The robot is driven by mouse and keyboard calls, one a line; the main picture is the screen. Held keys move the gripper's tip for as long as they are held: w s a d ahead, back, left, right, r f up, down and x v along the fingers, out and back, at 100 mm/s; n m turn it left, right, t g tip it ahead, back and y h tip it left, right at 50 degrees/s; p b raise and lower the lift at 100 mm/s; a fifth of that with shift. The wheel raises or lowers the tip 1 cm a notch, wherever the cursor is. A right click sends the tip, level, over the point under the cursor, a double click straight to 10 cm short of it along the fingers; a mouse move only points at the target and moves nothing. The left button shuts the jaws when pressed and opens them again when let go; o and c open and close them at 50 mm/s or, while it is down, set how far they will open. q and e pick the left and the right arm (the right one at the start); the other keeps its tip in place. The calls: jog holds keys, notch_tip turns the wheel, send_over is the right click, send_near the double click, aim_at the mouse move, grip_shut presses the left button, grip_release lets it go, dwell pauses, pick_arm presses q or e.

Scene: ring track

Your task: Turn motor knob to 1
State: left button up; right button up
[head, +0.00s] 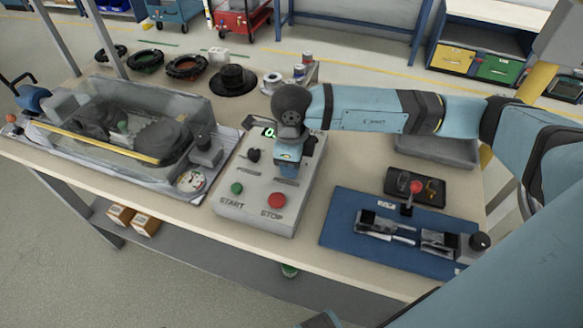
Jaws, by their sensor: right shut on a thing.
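A grey control box (243,210) stands on the table in the middle of the head view. It has a green START button (237,188), a red STOP button (277,200), a black knob (253,156) at the left and a display (268,132) with green digits, partly covered. My right gripper (289,172) points down onto the right side of the box panel. It is shut, apparently on the motor knob, which the gripper and wrist hide. The knob's setting cannot be read. My left gripper is not in view.
A clear-covered machine (120,130) with a dial gauge (191,180) stands left of the box. A blue mat (345,232) with a metal fixture (440,240) lies at the right. Dark rings (186,67) and a black flanged part (233,80) lie at the back.

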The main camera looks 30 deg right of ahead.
jog(key=shift+f+n+b, duration=0.15)
jog(key=shift+n+b, duration=0.3)
jog(key=shift+n, duration=0.25)
pick_arm(q)
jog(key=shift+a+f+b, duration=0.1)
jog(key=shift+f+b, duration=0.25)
jog(key=shift+b, duration=0.05)
pick_arm(e)
jog(key=shift+n, duration=0.5)
jog(key=o, duration=0.9)
notch_tip(320, 180, up, 14)
jog(key=shift+r, duration=0.1)
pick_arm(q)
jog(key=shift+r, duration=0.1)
